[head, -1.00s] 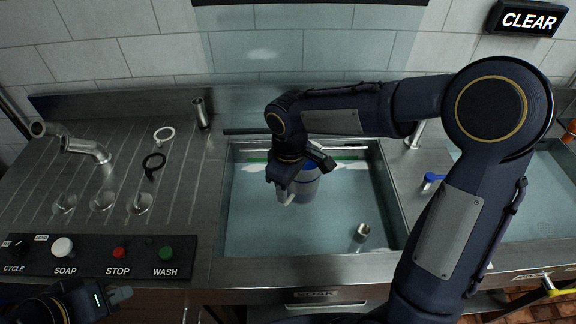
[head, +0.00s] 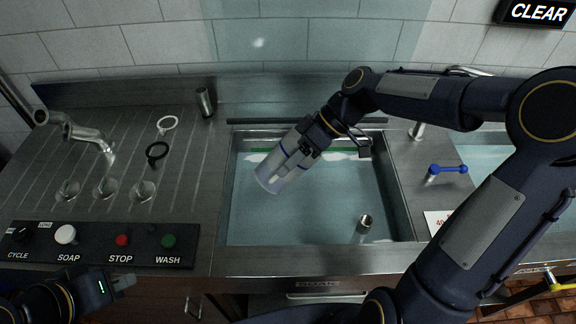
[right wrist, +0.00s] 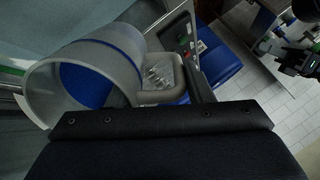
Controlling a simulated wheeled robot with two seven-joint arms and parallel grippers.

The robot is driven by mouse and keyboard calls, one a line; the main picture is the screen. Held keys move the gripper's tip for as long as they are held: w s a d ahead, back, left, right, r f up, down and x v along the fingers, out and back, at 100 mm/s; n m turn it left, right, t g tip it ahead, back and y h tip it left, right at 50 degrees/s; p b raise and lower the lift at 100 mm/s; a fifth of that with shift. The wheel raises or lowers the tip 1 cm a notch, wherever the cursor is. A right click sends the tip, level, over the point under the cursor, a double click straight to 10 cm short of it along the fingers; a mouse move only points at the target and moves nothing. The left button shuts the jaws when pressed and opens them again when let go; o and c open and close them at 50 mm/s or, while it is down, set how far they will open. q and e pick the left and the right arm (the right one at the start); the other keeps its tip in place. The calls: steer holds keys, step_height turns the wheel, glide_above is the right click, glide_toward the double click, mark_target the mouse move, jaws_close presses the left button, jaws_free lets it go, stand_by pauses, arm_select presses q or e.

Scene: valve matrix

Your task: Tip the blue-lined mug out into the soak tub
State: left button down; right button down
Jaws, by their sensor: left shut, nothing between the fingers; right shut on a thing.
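The blue-lined mug (head: 283,166) is pale grey with a blue band, and hangs tilted over the soak tub (head: 232,215), its lower end toward the lower left. My right gripper (head: 309,146) is shut on it, from the upper right side. In the right wrist view the mug (right wrist: 122,52) shows its blue inside and its handle near the gripper. I see no liquid running from it. The tub holds pale bluish water. My left gripper (head: 122,282) is shut and empty, low at the left, in front of the control panel.
A short metal standpipe (head: 364,223) rises in the tub. Left of it is a drainboard (head: 120,130) with a white ring, a black ring and several clear glasses. The button panel (head: 100,245) lines the front. A blue-handled valve (head: 448,169) stands to the right.

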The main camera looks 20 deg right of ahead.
mark_target(307, 164)
steer(key=y, duration=0.1)
steer(key=d+y+b, duration=0.1)
steer(key=shift+w+y, duration=0.1)
steer(key=shift+y, duration=0.3)
steer(key=d+y+b, duration=0.1)
steer(key=y+b, duration=0.1)
steer(key=d+y+b, duration=0.1)
steer(key=y, duration=0.1)
steer(key=shift+w+d+r+g, duration=0.1)
steer(key=shift+d+r+g, duration=0.15)
steer(key=shift+d+g, duration=0.05)
steer(key=shift+w+d+f+y+b, duration=0.1)
steer(key=shift+d+f+y+b, duration=0.15)
steer(key=shift+d+y+b, duration=1.05)
steer(key=shift+y+b, duration=0.2)
steer(key=shift+y, duration=0.3)
steer(key=shift+g, duration=0.3)
